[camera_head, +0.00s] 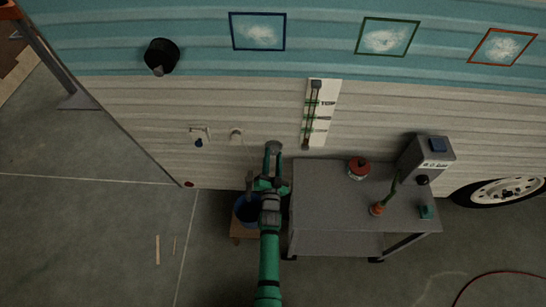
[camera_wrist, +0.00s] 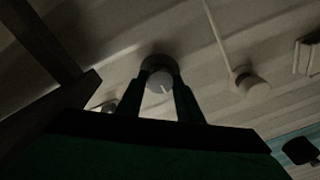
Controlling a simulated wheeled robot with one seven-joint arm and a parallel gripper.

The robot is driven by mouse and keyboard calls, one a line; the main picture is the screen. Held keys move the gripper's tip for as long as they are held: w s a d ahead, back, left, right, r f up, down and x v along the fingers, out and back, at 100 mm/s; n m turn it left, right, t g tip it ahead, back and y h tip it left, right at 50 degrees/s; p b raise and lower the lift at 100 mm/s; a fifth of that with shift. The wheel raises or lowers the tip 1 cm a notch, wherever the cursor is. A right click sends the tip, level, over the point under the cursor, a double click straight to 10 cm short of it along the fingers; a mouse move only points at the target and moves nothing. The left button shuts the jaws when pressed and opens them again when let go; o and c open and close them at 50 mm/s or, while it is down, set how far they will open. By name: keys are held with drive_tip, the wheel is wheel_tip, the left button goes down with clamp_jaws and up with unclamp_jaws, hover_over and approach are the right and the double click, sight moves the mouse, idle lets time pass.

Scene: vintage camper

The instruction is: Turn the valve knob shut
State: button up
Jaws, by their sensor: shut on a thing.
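The valve knob (camera_head: 274,147) is a small round grey knob low on the camper's cream wall, left of the table. In the wrist view the knob (camera_wrist: 160,80) has a pale face with a light line across it and a darker round part behind. My gripper (camera_head: 273,156) reaches up to it, with one green finger on each side. In the wrist view my gripper (camera_wrist: 162,88) is shut on the knob, which sits between the fingertips. The fingers hide the knob's sides.
A grey table (camera_head: 310,204) stands at the right, bearing a red can (camera_head: 358,168), a grey box (camera_head: 426,158) and small items. A blue bucket (camera_head: 243,213) on a wooden stool sits below my arm. A pale round fitting (camera_head: 236,135) and a small tap (camera_head: 199,138) are left of the knob.

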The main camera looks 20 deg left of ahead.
idle(0.4)
drive_tip(key=o, duration=1.1)
drive_tip(key=v, duration=1)
drive_tip(key=shift+s+d+f, duration=0.1)
drive_tip(key=shift+s+d, duration=0.1)
drive_tip(key=shift+s, duration=0.15)
drive_tip(key=shift+w, duration=0.1)
drive_tip(key=shift+a, duration=0.1)
